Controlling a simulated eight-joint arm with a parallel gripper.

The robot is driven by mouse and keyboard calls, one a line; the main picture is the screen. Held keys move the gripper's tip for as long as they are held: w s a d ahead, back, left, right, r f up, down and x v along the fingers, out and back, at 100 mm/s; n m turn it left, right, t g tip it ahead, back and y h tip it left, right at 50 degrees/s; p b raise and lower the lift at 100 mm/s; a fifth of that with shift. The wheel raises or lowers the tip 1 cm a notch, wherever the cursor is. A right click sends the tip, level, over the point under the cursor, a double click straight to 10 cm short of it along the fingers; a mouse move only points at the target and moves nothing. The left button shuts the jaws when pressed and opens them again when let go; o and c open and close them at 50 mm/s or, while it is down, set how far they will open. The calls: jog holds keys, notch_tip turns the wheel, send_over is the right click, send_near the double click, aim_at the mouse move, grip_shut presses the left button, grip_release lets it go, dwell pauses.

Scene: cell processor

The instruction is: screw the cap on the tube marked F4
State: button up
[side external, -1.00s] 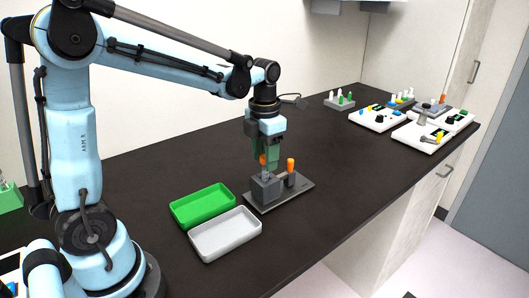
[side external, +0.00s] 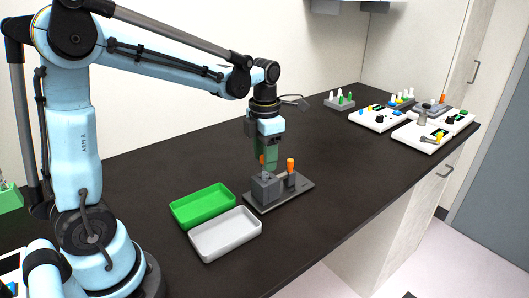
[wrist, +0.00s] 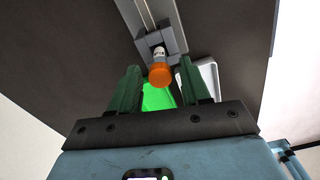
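A small tube (wrist: 159,51) stands in the grey block (side external: 266,189) of the dark base plate. An orange cap (wrist: 160,75) sits at the top of this tube. I cannot tell whether it is threaded tight, and its marking is too small to read. My gripper (wrist: 160,80) points down over the block with its green fingers on either side of the cap. Gaps show between the fingers and the cap, so it looks open. In the side view my gripper (side external: 265,160) hides most of this cap. A second orange-topped piece (side external: 291,166) stands beside the block.
A green tray (side external: 203,205) and a white tray (side external: 226,234) lie empty in front left of the base plate (side external: 292,194). A rack with small tubes (side external: 339,102) and white devices (side external: 378,117) stand at the far right. The counter between is clear.

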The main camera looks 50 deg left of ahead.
jog(key=shift+o, duration=0.2)
notch_tip(320, 180, up, 12)
dwell(0.7)
jog(key=shift+c, duration=0.5)
notch_tip(320, 180, down, 3)
jog(key=m, duration=1.3)
jog(key=f+m, duration=0.1)
jog(key=m, duration=0.1)
jog(key=shift+f+m, duration=0.15)
jog(key=shift+m, duration=0.25)
jog(key=shift+f, duration=3.85)
